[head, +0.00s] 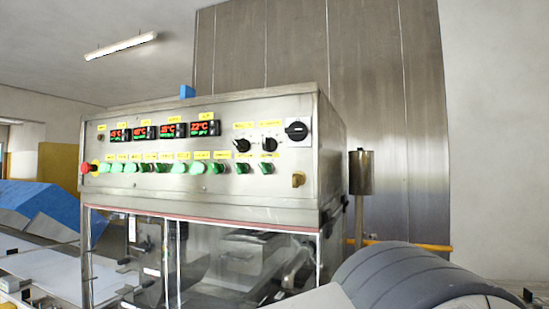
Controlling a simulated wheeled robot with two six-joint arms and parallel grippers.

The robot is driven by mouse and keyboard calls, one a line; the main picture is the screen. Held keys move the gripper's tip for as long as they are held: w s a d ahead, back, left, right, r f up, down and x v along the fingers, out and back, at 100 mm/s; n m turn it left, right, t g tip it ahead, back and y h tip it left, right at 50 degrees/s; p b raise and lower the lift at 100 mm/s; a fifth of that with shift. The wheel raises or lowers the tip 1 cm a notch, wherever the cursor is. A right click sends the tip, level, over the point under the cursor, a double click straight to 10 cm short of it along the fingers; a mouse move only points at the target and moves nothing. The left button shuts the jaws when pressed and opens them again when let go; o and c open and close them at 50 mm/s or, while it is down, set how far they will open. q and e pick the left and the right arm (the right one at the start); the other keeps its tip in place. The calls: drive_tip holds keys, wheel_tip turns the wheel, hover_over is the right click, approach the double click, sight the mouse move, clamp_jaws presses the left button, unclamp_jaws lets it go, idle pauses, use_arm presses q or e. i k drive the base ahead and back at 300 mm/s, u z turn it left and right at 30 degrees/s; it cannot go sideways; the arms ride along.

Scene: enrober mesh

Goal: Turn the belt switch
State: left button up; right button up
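The steel control panel (225,185) of the machine fills the middle of the head view. It carries a row of several green switches (160,167), with two more green-and-black switches (241,168) to the right. Above those are two black round knobs (242,145) and a larger black rotary switch (296,130) at the panel's upper right. Yellow labels sit above the controls, but their writing is too small to read, so I cannot tell which one is the belt switch. Neither of my grippers is in view.
A red stop button (84,168) sits at the panel's left end. Lit temperature displays (205,128) run along the top. Below is a clear-fronted chamber (245,265). A blue cover (45,207) stands at left, a steel cylinder on a post (361,172) at right.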

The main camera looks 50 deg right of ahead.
sight(177, 167)
drive_tip(key=z, duration=1.35)
drive_tip(key=k, duration=0.5)
drive_tip(key=u, duration=1)
drive_tip(key=i, duration=1.2)
drive_tip(key=z, duration=0.4)
